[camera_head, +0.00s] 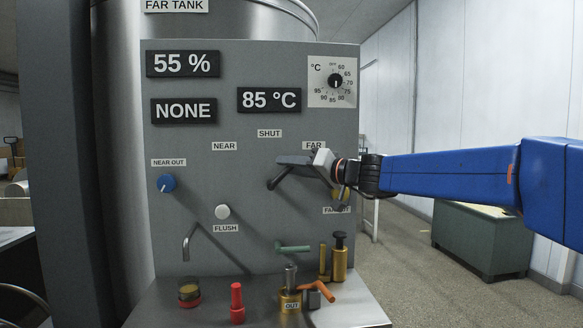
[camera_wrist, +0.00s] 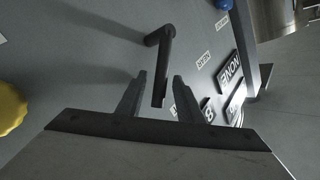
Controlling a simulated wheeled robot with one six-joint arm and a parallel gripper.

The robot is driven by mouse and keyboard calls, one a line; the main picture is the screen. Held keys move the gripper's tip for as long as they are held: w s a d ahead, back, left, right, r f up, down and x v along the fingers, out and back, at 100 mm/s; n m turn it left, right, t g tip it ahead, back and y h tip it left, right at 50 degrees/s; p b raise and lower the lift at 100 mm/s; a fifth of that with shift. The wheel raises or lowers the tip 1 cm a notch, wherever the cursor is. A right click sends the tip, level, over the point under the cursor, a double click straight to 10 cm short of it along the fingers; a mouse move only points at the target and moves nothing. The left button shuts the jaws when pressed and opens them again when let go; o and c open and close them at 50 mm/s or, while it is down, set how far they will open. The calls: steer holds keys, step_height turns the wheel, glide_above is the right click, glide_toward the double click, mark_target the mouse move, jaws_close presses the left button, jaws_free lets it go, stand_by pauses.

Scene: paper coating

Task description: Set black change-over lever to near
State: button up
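The black change-over lever (camera_head: 276,180) is on the grey panel (camera_head: 180,225), below the SHUT label (camera_head: 269,133). Its arm slants up and right from its pivot, toward the FAR label (camera_head: 314,146). My gripper (camera_head: 283,166) comes in from the right and covers the lever's outer end in the head view. In the wrist view, the lever (camera_wrist: 161,60) runs down from its pivot, and its end lies between the two separated fingers of my gripper (camera_wrist: 159,76). Gaps show on both sides, so the gripper is open around it. The NEAR label (camera_head: 224,146) is up and left of the lever.
A blue knob (camera_head: 166,183) and white FLUSH button (camera_head: 222,211) are on the left. A yellow knob (camera_wrist: 10,108) is close beside my gripper. Below are a green lever (camera_head: 293,248), an orange lever (camera_head: 318,291) and a red fitting (camera_head: 237,303). Displays read 55 %, NONE, 85 °C.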

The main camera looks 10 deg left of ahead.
jaws_close()
